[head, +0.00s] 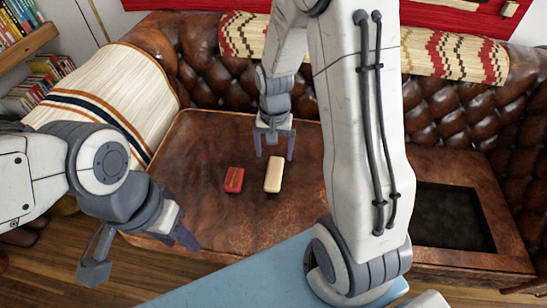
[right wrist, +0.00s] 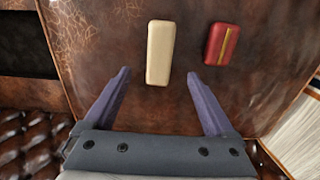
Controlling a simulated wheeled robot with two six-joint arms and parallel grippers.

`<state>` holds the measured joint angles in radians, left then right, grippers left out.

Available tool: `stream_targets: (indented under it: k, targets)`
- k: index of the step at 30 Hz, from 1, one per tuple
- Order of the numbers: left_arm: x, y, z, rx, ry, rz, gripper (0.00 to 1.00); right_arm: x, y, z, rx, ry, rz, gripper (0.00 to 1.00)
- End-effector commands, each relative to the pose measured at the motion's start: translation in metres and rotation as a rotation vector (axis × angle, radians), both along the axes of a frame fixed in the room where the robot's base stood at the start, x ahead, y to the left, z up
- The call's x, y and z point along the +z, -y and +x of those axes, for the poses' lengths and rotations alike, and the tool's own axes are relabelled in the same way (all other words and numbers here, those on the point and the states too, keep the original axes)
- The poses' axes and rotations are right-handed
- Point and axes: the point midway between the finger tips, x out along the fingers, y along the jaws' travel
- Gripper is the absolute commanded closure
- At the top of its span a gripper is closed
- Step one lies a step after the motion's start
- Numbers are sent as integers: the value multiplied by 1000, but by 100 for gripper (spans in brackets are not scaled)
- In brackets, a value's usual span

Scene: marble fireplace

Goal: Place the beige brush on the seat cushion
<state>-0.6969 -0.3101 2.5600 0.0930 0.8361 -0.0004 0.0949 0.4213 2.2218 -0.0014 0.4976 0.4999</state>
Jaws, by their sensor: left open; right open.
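The beige brush (head: 273,174) lies on the brown leather seat cushion (head: 205,140), right of a red brush-like block. In the right wrist view the beige brush (right wrist: 160,52) lies just beyond and between the open fingertips. My right gripper (head: 273,157) is open and empty, behind the brush on the cushion side near the backrest; it also shows in the right wrist view (right wrist: 162,82). My left gripper (head: 140,255) is open and empty, low at the left, in front of the cushion's front edge.
The red block (head: 233,180) with a yellow stripe lies close left of the beige brush. A blue surface (head: 250,275) is in front of the sofa. A dark recessed tray (head: 452,216) is at the right. A striped blanket (head: 110,90) covers the left armrest.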

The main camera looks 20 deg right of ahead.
Motion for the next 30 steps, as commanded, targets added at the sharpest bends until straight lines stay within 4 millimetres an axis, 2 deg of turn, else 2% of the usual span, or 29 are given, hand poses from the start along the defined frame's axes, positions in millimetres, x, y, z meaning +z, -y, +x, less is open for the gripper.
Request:
stream_targets:
  k: [3,5,8,11,12,16,18,21,24,30]
  targets:
    - [3,0,0,0,0,0,55,11,-3,-1,13,1,0,10]
    - [3,0,0,0,0,0,55,20,-14,-3,57,7,1,10]
    - [3,0,0,0,0,0,55,44,-52,-19,226,19,9,10]
    - [2,0,0,0,0,0,55,74,-101,-56,484,34,21,10]
    - [2,0,0,0,0,0,55,85,-118,-74,592,38,28,10]
    - [2,0,0,0,0,0,55,110,-154,-134,915,48,50,10]
    - [2,0,0,0,0,0,55,118,-162,-161,1048,52,63,10]
    - [2,0,0,0,0,0,55,123,-167,-186,1176,55,73,10]
    - [2,0,0,0,0,0,55,125,-170,-196,1229,53,78,10]
    - [2,0,0,0,0,0,55,125,-169,-197,1234,53,78,10]
